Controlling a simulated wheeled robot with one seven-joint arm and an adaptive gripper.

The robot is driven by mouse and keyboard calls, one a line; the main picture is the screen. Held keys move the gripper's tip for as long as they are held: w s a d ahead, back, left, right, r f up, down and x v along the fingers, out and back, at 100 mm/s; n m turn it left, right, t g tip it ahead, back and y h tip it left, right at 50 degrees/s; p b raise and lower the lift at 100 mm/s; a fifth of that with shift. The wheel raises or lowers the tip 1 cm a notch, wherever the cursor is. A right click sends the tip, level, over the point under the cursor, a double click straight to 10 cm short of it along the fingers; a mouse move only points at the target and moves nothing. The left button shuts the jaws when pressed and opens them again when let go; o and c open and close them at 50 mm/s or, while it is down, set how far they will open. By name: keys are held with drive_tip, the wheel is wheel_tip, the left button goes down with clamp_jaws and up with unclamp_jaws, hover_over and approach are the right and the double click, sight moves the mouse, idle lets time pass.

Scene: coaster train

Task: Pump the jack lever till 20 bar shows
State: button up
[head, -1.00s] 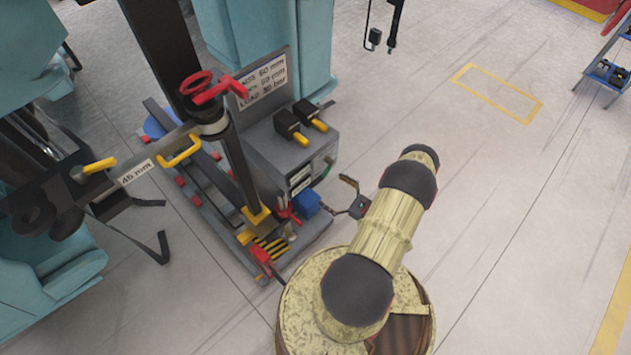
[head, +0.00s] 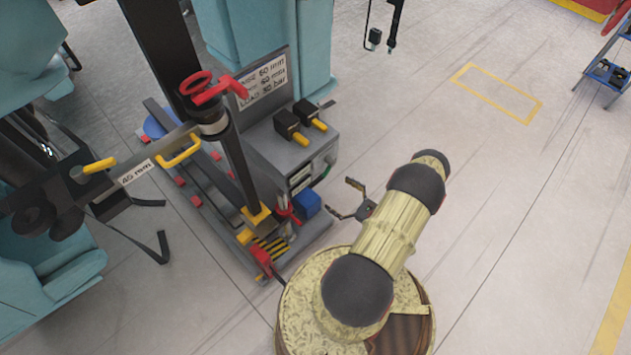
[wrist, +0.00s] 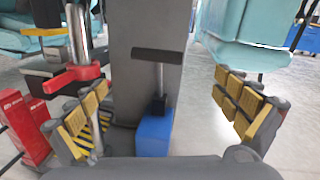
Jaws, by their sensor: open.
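A blue pump block (head: 307,203) sits at the right front corner of the jack cart. In the wrist view the blue block (wrist: 154,137) carries an upright rod with a black crossbar handle (wrist: 158,56), which looks like the jack lever. My gripper (head: 343,199) is open and empty, right of the blue block and apart from it. In the wrist view my gripper's (wrist: 160,88) fingers stand wide to both sides of the lever, touching nothing that I can see. A grey control box (head: 300,160) stands behind the block. I cannot read any pressure value on it.
A red fitting (wrist: 73,76) on a metal post stands left of the lever, near the left finger. Floor (head: 500,190) is clear to the right.

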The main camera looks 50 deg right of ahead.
drive_tip(key=s, duration=1)
drive_tip(key=shift+d, duration=0.2)
